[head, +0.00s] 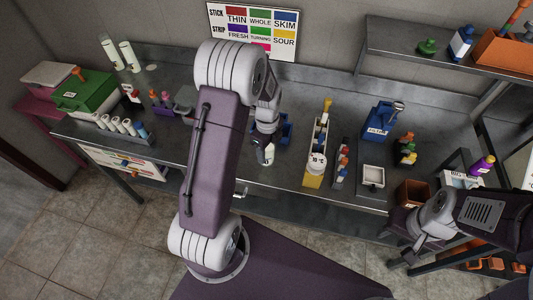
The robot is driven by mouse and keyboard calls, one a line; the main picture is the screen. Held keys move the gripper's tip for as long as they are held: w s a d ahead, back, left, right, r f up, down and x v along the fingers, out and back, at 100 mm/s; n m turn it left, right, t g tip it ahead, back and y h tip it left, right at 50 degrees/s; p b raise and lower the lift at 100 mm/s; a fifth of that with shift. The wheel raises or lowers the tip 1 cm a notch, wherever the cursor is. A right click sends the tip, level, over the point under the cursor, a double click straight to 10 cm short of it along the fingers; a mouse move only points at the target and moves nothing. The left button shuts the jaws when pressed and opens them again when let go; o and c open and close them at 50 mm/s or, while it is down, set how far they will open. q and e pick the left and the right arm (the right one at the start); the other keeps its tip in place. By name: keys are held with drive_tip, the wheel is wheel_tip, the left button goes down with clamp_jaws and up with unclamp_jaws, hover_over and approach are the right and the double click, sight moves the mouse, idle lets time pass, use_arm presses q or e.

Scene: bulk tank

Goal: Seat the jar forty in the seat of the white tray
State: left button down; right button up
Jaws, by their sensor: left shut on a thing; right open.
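My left gripper (266,137) is over the middle of the steel bench, partly hidden by my own arm. It is shut on a small white jar (265,154) with a dark mark, held upright at the front of the bench; its number is too small to read. A pale square tray (373,178) lies right of centre near the bench's front edge; its seat is hard to make out. My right gripper (396,227) is open and empty at the lower right, near the bench's front edge, apart from the tray and jar.
A yellow-based stand (313,181) with a round white piece and a narrow rack of small bottles (341,163) stand between jar and tray. A green box (86,92) is far left.

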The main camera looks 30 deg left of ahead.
use_arm(q)
drive_tip(key=s+d+r+b, duration=0.1)
drive_tip(key=s+d+r, duration=0.5)
drive_tip(key=d, duration=0.3)
drive_tip(key=shift+d+r, duration=0.25)
drive_tip(key=shift+r, duration=0.05)
drive_tip(key=shift+s, duration=0.1)
drive_tip(key=w+a+f+n, duration=0.1)
drive_tip(key=f+n, duration=0.1)
drive_tip(key=n, duration=0.7)
drive_tip(key=w+a+f+n, duration=0.1)
drive_tip(key=a+f+n, duration=0.1)
drive_tip(key=n, duration=0.8)
drive_tip(key=shift+a+f, duration=0.25)
drive_tip(key=shift+f, duration=0.35)
